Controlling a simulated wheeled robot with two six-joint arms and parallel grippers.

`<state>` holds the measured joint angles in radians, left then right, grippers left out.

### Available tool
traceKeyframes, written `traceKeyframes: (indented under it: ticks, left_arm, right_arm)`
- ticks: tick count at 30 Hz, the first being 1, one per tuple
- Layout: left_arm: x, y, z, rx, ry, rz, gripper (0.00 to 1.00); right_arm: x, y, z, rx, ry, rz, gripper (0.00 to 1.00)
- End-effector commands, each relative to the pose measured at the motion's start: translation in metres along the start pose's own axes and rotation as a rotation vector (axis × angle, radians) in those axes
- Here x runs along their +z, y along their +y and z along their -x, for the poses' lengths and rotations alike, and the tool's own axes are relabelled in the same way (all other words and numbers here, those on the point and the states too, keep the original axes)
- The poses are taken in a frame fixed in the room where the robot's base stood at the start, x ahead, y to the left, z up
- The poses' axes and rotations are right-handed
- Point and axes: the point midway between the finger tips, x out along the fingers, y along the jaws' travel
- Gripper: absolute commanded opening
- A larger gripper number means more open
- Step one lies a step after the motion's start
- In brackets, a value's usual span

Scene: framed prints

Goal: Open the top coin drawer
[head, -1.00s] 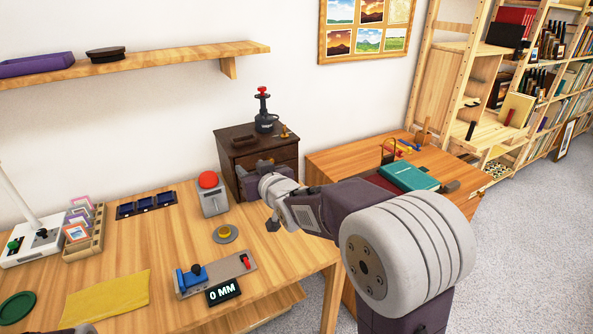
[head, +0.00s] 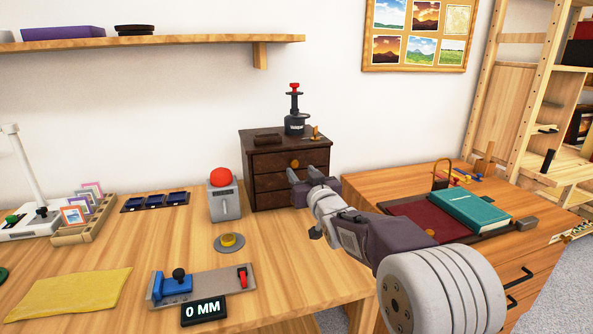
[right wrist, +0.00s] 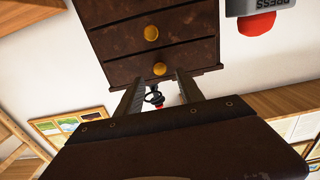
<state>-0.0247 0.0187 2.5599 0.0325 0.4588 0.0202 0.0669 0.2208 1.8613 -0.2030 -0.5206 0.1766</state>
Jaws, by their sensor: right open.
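The dark brown coin cabinet (head: 262,140) stands at the back of the wooden table, its stacked drawers appearing shut. The top drawer's round brass knob (head: 295,163) shows just above my right gripper (head: 304,173). My right gripper is open and empty in front of the cabinet, pointing at its front. The right wrist view is upside down. There the top knob (right wrist: 160,69) lies between the lines of the two spread fingers (right wrist: 158,88), apart from both, with a lower drawer's knob (right wrist: 151,33) above it. My left gripper is out of view.
On the cabinet top stand a black device with a red top (head: 295,118) and a small brown tray (head: 268,139). A grey box with a red button (head: 222,180) stands close left of the cabinet. A teal book (head: 470,210) lies on the right-hand desk.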

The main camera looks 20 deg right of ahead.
Motion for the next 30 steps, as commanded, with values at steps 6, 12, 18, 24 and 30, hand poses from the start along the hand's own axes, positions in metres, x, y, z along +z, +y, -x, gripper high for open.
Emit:
traceKeyframes:
  ticks: [6, 12, 18, 24, 30]
  left_arm:
    - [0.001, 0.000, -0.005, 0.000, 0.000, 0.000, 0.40]
    - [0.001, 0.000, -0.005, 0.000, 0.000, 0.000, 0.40]
    - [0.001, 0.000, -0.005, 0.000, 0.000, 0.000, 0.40]
    - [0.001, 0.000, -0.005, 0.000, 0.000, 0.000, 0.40]
    - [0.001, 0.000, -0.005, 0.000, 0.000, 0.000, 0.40]
  right_arm:
    - [0.002, -0.001, -0.042, -0.001, 0.000, 0.000, 0.45]
    - [0.001, -0.001, -0.056, -0.001, 0.000, 0.000, 0.45]
    - [0.001, -0.001, -0.056, -0.001, 0.000, 0.000, 0.45]
    - [0.001, 0.000, -0.056, -0.001, 0.000, 0.000, 0.00]
    - [0.001, -0.001, -0.056, -0.001, 0.000, 0.000, 0.00]
